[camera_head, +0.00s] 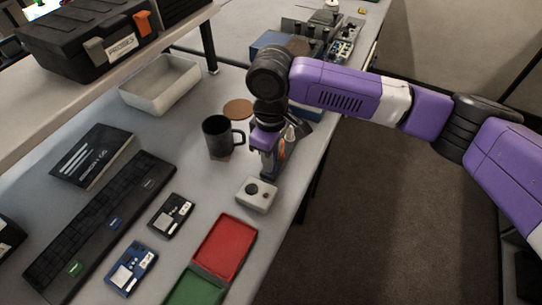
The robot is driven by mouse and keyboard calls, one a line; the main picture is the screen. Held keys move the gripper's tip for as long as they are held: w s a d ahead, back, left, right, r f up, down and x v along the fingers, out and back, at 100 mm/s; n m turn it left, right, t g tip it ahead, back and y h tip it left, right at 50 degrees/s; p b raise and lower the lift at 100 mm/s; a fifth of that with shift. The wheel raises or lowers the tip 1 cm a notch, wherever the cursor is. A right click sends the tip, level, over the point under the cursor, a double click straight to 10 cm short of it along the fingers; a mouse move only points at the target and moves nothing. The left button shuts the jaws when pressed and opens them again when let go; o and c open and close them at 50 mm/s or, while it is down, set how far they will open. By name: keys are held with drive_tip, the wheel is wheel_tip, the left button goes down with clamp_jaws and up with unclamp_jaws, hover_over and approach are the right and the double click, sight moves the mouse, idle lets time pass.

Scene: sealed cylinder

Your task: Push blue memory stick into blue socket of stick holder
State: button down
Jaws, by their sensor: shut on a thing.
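The long black stick holder (138,196) lies slantwise on the left of the table. It carries a small blue patch (116,222) and a small green patch (75,268); I cannot tell if these are sockets or seated sticks. My gripper (267,172) points down at the table's right side, just right of the dark mug and well away from the holder. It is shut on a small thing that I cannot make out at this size. No separate blue memory stick can be picked out.
Two circuit boards (171,214) (132,268) lie beside the holder. A black box (92,156) and a pale bin (160,84) stand further back.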

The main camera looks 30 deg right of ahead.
drive_tip(key=shift+f, duration=0.6)
drive_tip(key=c, duration=1.1)
unclamp_jaws()
drive_tip(key=shift+c, duration=0.2)
drive_tip(key=shift+r+b, duration=0.65)
drive_tip(key=shift+r, duration=3.25)
